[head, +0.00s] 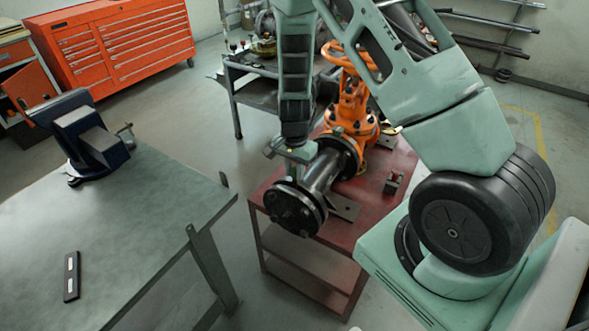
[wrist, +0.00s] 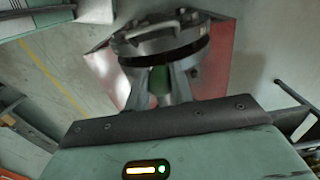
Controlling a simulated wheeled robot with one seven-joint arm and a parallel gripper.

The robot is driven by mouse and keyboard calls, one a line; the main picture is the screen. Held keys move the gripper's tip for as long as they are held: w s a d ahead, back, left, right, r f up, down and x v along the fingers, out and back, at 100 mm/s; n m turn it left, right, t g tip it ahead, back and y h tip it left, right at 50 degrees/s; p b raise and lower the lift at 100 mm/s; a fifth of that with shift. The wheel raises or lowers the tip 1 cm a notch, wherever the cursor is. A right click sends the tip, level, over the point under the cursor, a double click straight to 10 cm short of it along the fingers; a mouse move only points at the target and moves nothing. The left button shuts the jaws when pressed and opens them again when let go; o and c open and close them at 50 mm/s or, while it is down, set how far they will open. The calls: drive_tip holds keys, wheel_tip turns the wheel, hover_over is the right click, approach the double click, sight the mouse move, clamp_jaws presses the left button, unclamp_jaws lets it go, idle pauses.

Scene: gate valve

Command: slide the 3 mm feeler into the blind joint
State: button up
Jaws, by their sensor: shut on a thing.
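The blind joint (head: 296,207) is the dark pair of bolted flanges at the near end of the short pipe (head: 322,170) on the orange gate valve (head: 352,118). A round metal flange (wrist: 165,42) also fills the top middle of the wrist view. My gripper (head: 290,152) is just above and behind the joint in the head view, close to the pipe. In the wrist view my gripper (wrist: 162,85) has its fingers close together below the flange, shut on a thin thing. The 3 mm feeler cannot be made out clearly; the fingers largely hide what they hold.
The valve rests on a red table (head: 388,205) with small metal parts on it. A grey workbench (head: 140,230) at left carries a blue vise (head: 85,140) and a black holder (head: 72,276) with light inserts. Floor shows between bench and table.

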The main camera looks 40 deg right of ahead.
sight(294, 178)
drive_tip(key=shift+f+b, duration=1.25)
drive_tip(key=shift+f, duration=0.45)
drive_tip(key=o, duration=1)
drive_tip(key=shift+o, duration=0.2)
drive_tip(key=shift+r, duration=0.1)
wheel_tip(294, 178, up, 17)
drive_tip(key=b, duration=0.1)
drive_tip(key=shift+r, duration=0.15)
drive_tip(key=s+a+r+n+y+b, duration=0.1)
drive_tip(key=s+a+r+n, duration=0.1)
drive_tip(key=s+a+n, duration=0.7)
drive_tip(key=s+a+r+n+b, duration=0.15)
drive_tip(key=s+a+n, duration=0.4)
drive_tip(key=a, duration=0.65)
drive_tip(key=s+a+n, duration=0.3)
drive_tip(key=s+n, duration=0.4)
drive_tip(key=s, duration=0.2)
drive_tip(key=shift+s+a+r, duration=0.15)
drive_tip(key=shift+s+r, duration=0.15)
drive_tip(key=shift+s, duration=0.05)
